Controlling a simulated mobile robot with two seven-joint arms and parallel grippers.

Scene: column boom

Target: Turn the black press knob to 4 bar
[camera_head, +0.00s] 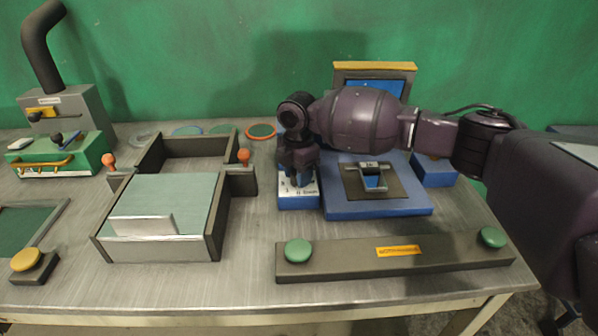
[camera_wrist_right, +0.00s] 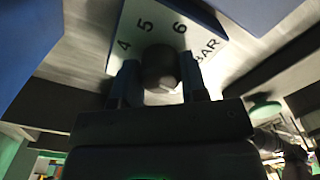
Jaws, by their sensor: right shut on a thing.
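The black press knob (camera_wrist_right: 160,68) sits on a white dial plate (camera_wrist_right: 185,32) in the right wrist view. The numbers 4, 5 and 6 and the word BAR show on the plate. My right gripper (camera_wrist_right: 160,85) has one finger on each side of the knob and is shut on it. The knob's pointer is not clear to me, so I cannot tell its setting. In the head view my right gripper (camera_head: 298,172) points down over the white-topped blue box (camera_head: 298,200) and hides the knob. My left gripper is not in view.
The blue press (camera_head: 375,212) stands right of the knob box. A dark bar with two green buttons (camera_head: 395,255) lies in front. A dark tray with a green plate (camera_head: 165,200) is to the left. A green machine (camera_head: 60,155) stands at far left.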

